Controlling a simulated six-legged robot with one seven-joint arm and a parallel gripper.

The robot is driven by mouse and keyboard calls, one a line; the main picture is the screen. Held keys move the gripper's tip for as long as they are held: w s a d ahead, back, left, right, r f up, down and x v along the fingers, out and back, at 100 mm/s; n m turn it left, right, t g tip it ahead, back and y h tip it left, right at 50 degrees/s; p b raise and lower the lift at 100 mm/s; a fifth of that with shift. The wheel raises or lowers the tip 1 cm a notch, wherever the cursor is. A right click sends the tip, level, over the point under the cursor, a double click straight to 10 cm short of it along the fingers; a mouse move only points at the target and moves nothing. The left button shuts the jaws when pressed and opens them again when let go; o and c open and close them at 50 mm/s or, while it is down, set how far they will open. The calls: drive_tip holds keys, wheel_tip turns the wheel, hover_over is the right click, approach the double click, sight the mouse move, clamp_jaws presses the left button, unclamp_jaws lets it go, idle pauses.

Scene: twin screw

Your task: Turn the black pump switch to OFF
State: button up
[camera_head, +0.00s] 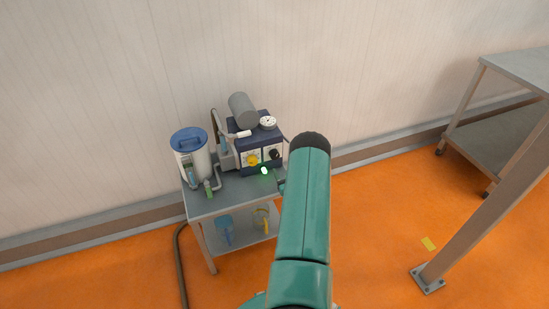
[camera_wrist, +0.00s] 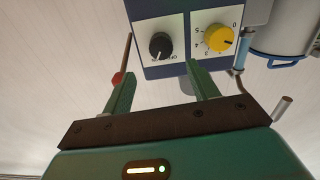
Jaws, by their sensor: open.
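The black pump switch (camera_wrist: 160,46) is a round knob on a white plate on the front of a dark blue pump box (camera_wrist: 152,10). It also shows in the head view (camera_head: 274,154), at the right of the box front. Its white mark points toward the small lettering, part of which seems to read "OFF"; I cannot tell the exact setting. My gripper (camera_wrist: 163,90) is open and empty, its two green fingers apart below the knob in the wrist view, not touching it. In the head view my green arm hides most of the gripper.
A yellow numbered dial (camera_wrist: 219,39) sits beside the switch. A red-tipped lever (camera_wrist: 117,78) stands near the left finger. A blue-lidded container (camera_head: 190,150) stands on the grey cart (camera_head: 215,203). A steel table (camera_head: 520,68) and a post (camera_head: 490,195) are at the right.

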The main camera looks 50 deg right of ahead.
sight(276, 156)
drive_tip(key=x, duration=0.9)
drive_tip(key=shift+w, duration=0.2)
drive_tip(key=c, duration=1)
